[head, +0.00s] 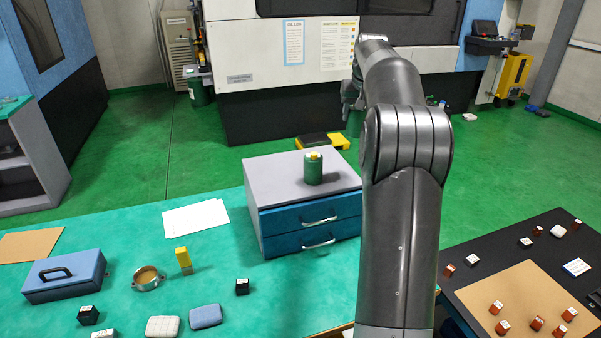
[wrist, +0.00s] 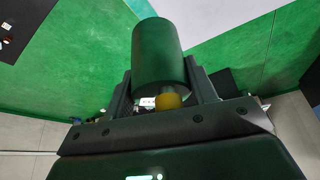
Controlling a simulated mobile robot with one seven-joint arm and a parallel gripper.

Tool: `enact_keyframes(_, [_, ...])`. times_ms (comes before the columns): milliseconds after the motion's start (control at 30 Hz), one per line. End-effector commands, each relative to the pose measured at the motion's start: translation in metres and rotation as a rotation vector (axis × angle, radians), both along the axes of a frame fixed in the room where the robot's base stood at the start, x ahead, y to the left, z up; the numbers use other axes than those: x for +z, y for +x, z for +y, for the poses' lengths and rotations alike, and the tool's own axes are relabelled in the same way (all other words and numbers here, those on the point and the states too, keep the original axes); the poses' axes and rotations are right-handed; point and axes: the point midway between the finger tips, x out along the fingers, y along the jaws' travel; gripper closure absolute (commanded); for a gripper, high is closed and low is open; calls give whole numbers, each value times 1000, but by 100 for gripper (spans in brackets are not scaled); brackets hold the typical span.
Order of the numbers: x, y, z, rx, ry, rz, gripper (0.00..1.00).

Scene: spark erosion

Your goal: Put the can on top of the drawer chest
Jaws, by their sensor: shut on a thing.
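My gripper (head: 352,98) is held high behind my arm in the head view, pointing down. In the wrist view its two fingers are shut on a dark green can (wrist: 158,52) with a yellow cap. The cap faces the palm. In the head view the held can is mostly hidden by my arm; a bit of green (head: 355,123) shows below the gripper. The drawer chest (head: 270,177) has a grey top and two blue drawers, both shut. A similar green bottle with a yellow cap (head: 314,169) stands upright on its top.
On the green table (head: 145,222) are white paper (head: 196,217), a blue box (head: 65,276), a round brass-coloured piece (head: 147,279), a yellow item (head: 183,260) and small blocks. A black table (head: 470,240) with red blocks is at right. The chest top is free around the bottle.

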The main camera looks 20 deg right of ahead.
Motion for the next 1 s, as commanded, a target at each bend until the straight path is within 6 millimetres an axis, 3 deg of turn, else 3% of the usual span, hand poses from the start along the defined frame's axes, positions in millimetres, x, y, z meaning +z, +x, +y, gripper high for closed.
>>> enact_keyframes(267, [-28,2,2,1,-1,-1,78])
enact_keyframes(733, [-85,69,69,3,-1,0,78])
enact_keyframes(1000, [-99,84,82,0,-1,-2,78])
